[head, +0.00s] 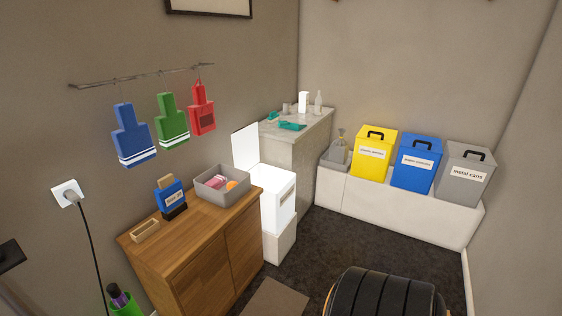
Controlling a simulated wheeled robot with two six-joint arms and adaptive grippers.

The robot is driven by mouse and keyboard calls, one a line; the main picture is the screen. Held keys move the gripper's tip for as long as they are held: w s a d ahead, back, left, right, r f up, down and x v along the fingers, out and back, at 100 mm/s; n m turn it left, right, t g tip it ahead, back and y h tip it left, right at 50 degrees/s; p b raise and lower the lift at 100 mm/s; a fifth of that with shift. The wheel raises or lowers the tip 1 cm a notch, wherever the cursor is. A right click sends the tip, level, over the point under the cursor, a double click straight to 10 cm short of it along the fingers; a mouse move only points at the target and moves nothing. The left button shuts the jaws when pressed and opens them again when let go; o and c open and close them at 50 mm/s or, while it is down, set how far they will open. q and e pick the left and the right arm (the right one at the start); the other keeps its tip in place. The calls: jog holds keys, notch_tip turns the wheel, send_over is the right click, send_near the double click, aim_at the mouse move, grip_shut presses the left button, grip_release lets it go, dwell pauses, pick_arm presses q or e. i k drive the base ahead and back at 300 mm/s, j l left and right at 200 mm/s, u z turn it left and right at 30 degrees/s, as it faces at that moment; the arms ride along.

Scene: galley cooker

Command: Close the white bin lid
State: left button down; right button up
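The white bin (278,198) stands on a pale block between the wooden cabinet and the grey stone-like counter. Its white lid (245,147) is open and stands upright at the bin's back left side. The bin's inside looks bright white, and no contents can be made out. The cabinet hides part of the bin's lower left. Neither of my grippers can be made out in the head view.
The wooden cabinet (195,250) stands close in front of the bin, with a grey tray (212,193) on top. Yellow (373,157), blue (416,166) and grey (463,174) bins stand on a ledge at right. Dark floor (355,235) lies clear between.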

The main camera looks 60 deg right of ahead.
aim_at(245, 140)
jog(key=z, duration=1.75)
jog(key=i+l+z, duration=0.2)
jog(key=i, duration=0.8)
jog(key=i+l+z, duration=0.25)
jog(key=i, duration=0.8)
jog(key=j, duration=0.15)
